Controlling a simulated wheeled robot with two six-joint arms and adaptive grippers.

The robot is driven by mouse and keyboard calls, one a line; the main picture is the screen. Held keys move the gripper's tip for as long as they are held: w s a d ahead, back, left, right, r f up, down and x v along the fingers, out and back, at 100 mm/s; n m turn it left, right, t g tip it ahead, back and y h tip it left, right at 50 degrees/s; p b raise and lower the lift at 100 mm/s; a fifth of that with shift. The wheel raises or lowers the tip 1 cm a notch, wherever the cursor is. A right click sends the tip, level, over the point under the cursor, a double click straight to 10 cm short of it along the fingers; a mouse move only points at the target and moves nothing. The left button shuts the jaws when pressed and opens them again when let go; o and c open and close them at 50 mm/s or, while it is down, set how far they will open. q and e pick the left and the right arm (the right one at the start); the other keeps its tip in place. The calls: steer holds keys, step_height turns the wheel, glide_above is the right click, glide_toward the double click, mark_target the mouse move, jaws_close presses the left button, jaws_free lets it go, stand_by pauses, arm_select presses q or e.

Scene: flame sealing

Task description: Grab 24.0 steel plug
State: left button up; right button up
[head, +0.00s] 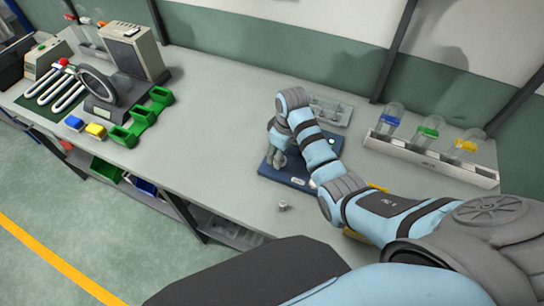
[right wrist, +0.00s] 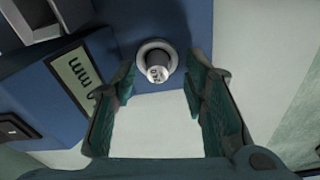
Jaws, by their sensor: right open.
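A small steel plug (right wrist: 157,73) with dark markings on its end stands in a pale round collar on a blue device (right wrist: 184,30) in the right wrist view. The markings are too small to read surely. My right gripper (right wrist: 160,84) is open, with its fingertips on either side of the plug and apart from it. In the head view my right gripper (head: 277,158) is over the blue device (head: 290,178), and the plug cannot be made out there. My left gripper is not in view.
A small metal piece (head: 283,206) lies on the grey table in front of the device. A clear tray (head: 333,109) is behind it. A white rack (head: 430,159) with colored-capped vessels stands at right. Green holders (head: 142,120) are at left, with free table between.

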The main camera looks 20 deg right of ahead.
steer(key=shift+w+d+f, duration=0.1)
steer(key=shift+w+f, duration=0.15)
steer(key=shift+f, duration=0.15)
steer(key=shift+s+r, duration=0.15)
steer(key=shift+s, duration=0.05)
jaws_close()
